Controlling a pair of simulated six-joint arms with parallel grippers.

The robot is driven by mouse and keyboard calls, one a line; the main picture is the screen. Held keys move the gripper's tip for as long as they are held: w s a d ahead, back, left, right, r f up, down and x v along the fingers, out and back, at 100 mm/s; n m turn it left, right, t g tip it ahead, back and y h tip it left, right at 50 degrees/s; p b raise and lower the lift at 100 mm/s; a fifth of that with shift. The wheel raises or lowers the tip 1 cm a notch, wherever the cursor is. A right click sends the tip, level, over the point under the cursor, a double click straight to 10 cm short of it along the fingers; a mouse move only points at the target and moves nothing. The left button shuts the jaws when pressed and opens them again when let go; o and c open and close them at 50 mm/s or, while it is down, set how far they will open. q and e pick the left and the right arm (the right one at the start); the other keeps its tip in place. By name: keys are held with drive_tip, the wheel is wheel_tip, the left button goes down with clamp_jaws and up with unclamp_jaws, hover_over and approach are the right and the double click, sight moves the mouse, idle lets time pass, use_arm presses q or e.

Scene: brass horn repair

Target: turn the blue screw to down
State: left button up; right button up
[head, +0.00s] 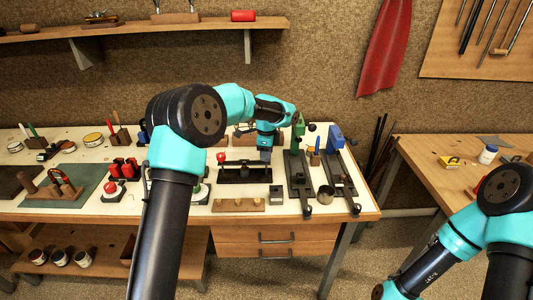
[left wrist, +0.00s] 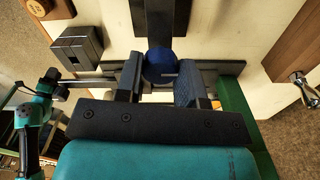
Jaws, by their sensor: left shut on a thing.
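The blue screw (left wrist: 161,68) shows in the left wrist view as a round blue head with a thin pale line running from near its middle toward the right of the picture. My left gripper (left wrist: 158,82) is shut on it, one finger on each side. In the head view my left gripper (head: 265,155) points down at the bench behind a dark fixture, and I cannot make out the blue screw there. My right arm is at the lower right of the head view; its gripper is outside the picture.
Right of my left gripper stand a green-topped clamp (head: 298,130) and a blue-topped clamp (head: 335,138). A dark bar fixture with a red knob (head: 221,157), a small grey block (head: 276,194) and a wooden block (head: 238,205) are nearby. A second table (head: 440,160) stands at right.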

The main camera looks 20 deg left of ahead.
use_arm(q)
drive_tip(key=n, duration=0.4)
drive_tip(key=shift+n, duration=0.3)
drive_tip(key=n, duration=0.4)
drive_tip(key=shift+n, duration=0.3)
drive_tip(key=n, duration=0.4)
drive_tip(key=shift+n, duration=0.3)
drive_tip(key=n, duration=1.3)
drive_tip(key=shift+n, duration=0.3)
drive_tip(key=n, duration=0.8)
drive_tip(key=shift+n, duration=0.3)
